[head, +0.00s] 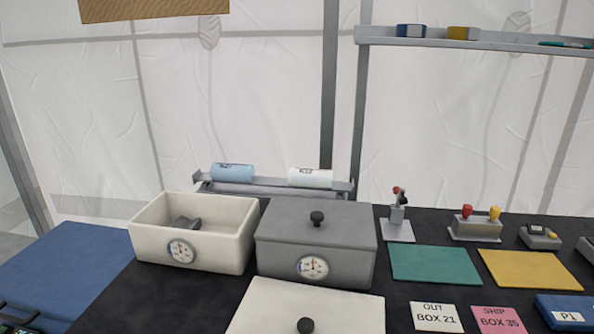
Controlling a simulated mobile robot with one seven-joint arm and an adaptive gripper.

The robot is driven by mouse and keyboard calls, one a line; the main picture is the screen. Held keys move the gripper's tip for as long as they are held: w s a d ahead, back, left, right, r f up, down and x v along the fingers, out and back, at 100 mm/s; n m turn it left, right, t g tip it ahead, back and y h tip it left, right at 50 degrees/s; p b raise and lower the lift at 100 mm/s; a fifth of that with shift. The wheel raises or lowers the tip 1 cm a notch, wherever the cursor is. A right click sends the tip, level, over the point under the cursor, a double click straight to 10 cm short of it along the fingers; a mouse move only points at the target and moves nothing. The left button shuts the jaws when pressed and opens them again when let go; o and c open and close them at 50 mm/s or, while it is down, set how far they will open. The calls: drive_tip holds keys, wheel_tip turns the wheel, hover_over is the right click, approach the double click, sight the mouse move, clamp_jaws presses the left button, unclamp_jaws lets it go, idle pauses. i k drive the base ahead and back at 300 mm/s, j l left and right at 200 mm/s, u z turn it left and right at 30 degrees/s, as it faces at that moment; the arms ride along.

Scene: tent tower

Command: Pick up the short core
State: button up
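No thing in the head view is marked as the short core. I cannot tell which of these is the short core. My gripper is not in view.
A closed grey box (340,252) with a black knob stands right of the cream box. A cream lid (265,312) lies in front. A shelf (470,42) hangs above.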

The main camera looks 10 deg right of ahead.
sight(222, 172)
drive_tip(key=i+l+u, duration=0.2)
drive_tip(key=u, duration=0.15)
drive_tip(key=i+l+u, duration=0.3)
drive_tip(key=l, duration=0.15)
drive_tip(key=l+u, duration=0.35)
